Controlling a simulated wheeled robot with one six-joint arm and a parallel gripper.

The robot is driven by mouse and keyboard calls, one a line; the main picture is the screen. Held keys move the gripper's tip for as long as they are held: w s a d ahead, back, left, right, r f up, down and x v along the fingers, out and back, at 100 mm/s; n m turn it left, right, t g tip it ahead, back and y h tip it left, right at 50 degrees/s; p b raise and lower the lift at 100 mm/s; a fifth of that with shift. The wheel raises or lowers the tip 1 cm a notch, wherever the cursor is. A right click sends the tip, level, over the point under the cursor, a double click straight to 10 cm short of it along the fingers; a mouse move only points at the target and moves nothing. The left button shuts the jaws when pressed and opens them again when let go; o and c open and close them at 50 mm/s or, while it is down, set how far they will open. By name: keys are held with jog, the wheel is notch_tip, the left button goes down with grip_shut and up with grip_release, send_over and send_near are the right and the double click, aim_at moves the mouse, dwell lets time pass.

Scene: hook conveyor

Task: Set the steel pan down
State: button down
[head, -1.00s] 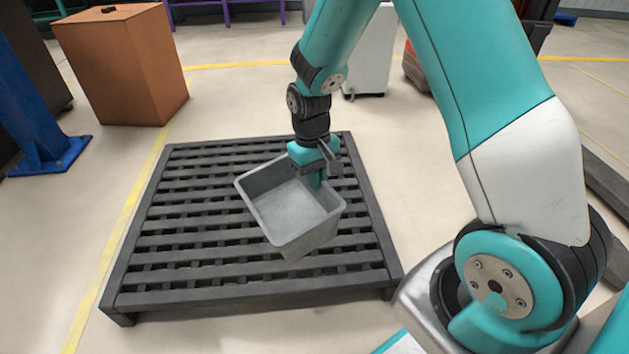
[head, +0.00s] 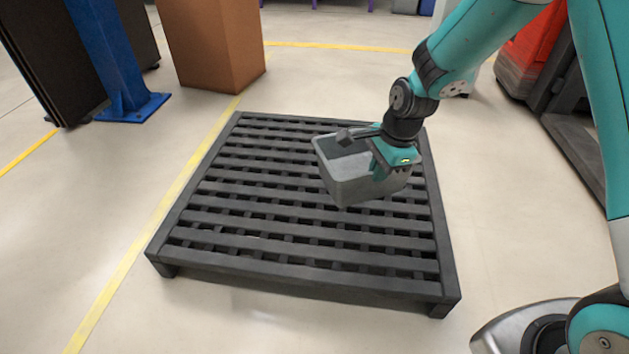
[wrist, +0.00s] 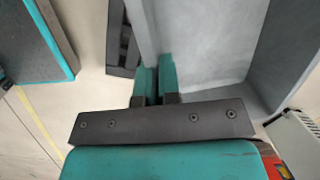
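The steel pan (head: 350,180) is a grey, open-topped, deep rectangular container. In the head view it is over the right part of a dark slatted pallet (head: 300,231), slightly tilted; whether it touches the slats I cannot tell. My gripper (head: 380,170) is at the pan's near right side, and part of it hides the pan's rim. In the wrist view my gripper (wrist: 155,82) has its teal fingers close together on the pan's wall, with the pan's inside (wrist: 211,50) to the right.
A brown box (head: 212,45) and a blue post (head: 107,55) stand on the floor behind the pallet, to the left. A yellow floor line (head: 150,228) runs along the pallet's left side. The pallet's left and front slats are bare.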

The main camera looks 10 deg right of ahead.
jog(key=shift+w+a+f+m, duration=0.15)
jog(key=shift+a+m, duration=0.05)
jog(key=shift+m, duration=0.1)
notch_tip(320, 180, down, 20)
jog(key=b, duration=1.1)
jog(key=c, duration=1.3)
grip_release()
